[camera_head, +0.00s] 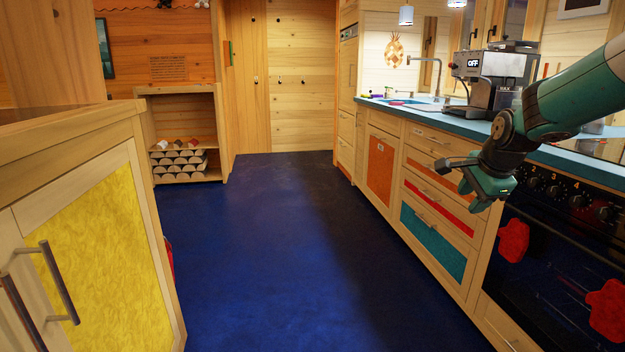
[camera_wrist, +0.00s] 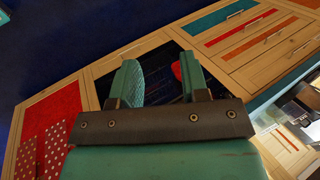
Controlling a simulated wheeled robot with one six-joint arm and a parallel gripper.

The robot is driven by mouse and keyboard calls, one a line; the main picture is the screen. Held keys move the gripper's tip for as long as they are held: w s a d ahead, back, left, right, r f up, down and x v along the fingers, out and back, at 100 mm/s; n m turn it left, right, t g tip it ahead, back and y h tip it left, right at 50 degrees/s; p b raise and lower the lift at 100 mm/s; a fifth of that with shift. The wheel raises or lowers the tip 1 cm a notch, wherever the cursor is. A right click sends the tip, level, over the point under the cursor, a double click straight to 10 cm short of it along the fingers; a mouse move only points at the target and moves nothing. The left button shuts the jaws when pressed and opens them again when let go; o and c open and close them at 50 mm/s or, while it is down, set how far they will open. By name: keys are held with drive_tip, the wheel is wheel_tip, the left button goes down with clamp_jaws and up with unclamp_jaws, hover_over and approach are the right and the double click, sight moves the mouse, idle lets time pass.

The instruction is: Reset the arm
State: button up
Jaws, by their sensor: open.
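My gripper (camera_head: 462,180) hangs at the end of my green arm on the right of the head view, in front of the kitchen counter's drawers and left of the oven. In the wrist view my gripper (camera_wrist: 158,84) shows two green fingers set apart, with nothing between them. The oven's dark front shows behind the fingers. The arm reaches in from the right edge over the counter.
The blue counter (camera_head: 440,112) carries a coffee machine (camera_head: 490,78). The oven (camera_head: 560,240) has red mitts (camera_head: 513,240) on its front. A yellow-panelled cabinet (camera_head: 100,255) stands at left. The blue floor (camera_head: 270,240) between is clear. A log shelf (camera_head: 185,160) stands further back.

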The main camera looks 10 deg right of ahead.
drive_tip(key=s+a+r+n+g+y, duration=0.1)
drive_tip(key=s+a+n, duration=0.25)
drive_tip(key=a, duration=0.35)
drive_tip(key=s+a+n+y, duration=0.1)
drive_tip(key=s+a+n, duration=0.25)
drive_tip(key=a, duration=0.25)
drive_tip(key=s+a+f+n+g+y, duration=0.1)
drive_tip(key=s+a+n+g, duration=0.1)
drive_tip(key=s+a+n, duration=0.85)
drive_tip(key=s+a+n+g+y, duration=0.2)
drive_tip(key=s+a+n, duration=0.45)
drive_tip(key=s, duration=0.65)
wheel_tip(320, 180, up, 22)
drive_tip(key=n+p, duration=0.1)
drive_tip(key=p, duration=2.2)
drive_tip(key=shift+s+d+r+g, duration=0.2)
drive_tip(key=shift+s+r+g, duration=0.1)
drive_tip(key=shift+s, duration=0.1)
